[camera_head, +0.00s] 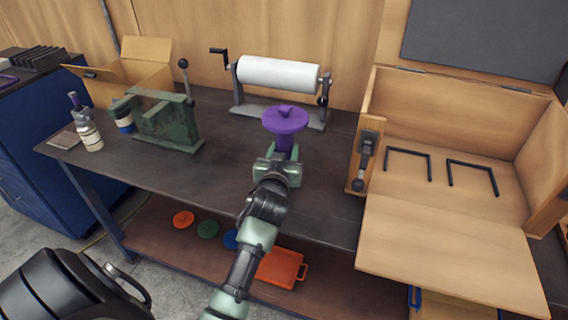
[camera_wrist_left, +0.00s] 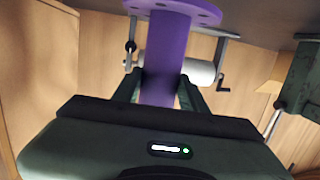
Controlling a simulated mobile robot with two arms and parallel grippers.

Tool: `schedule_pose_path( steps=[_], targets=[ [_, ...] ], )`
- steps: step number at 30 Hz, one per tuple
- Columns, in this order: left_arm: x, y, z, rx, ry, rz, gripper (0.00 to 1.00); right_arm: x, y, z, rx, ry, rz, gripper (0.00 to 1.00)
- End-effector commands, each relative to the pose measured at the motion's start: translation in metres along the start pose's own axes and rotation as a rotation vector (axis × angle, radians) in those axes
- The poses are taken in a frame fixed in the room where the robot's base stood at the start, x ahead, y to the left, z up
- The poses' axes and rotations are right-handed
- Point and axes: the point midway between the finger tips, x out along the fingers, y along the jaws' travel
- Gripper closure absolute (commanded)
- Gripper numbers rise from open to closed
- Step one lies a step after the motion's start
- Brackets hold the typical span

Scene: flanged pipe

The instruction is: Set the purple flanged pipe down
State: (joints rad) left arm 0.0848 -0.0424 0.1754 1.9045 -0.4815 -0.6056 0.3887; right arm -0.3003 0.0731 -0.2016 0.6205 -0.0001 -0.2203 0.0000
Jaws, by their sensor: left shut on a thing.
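The purple flanged pipe (camera_head: 285,121) is upright over the dark workbench (camera_head: 225,165), with its wide round flange on top. My left gripper (camera_head: 283,158) is shut around the pipe's tube below that flange. In the left wrist view, which appears upside down, the purple tube (camera_wrist_left: 168,60) stands between the two fingers of the left gripper (camera_wrist_left: 160,88). A flange with bolt holes shows at that view's top edge, close to the bench surface. I cannot tell whether it touches the bench. My right gripper is not in view.
A white roll on a stand (camera_head: 278,74) is behind the pipe. A green vise-like tool (camera_head: 165,122), bottle (camera_head: 87,128) and cardboard box (camera_head: 140,68) are left. An open wooden box (camera_head: 455,240) is right. Bare bench lies left and right of the pipe.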

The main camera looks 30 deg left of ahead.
Motion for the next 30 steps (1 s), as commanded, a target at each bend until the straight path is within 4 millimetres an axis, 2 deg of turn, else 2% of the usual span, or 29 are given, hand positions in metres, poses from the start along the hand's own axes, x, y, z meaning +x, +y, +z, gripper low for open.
schedule_pose_path(
  steps=[2,11,23,24,26,30],
  targets=[
    [0.001,0.0,0.002,0.0,0.006,0.0,1.0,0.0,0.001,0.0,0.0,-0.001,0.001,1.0],
    [0.006,0.0,0.039,0.0,0.006,0.001,1.0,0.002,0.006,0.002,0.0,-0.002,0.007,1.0],
    [0.007,0.0,0.044,0.0,0.007,0.001,1.0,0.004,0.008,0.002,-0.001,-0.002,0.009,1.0],
    [0.007,0.0,0.047,0.001,0.001,0.0,0.52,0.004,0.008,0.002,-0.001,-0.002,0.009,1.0],
    [0.007,0.0,0.046,0.001,0.0,0.0,0.36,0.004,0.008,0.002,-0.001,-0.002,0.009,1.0],
    [0.007,0.0,0.046,0.001,0.0,0.0,0.36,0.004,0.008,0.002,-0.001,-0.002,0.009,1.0]
  ],
)
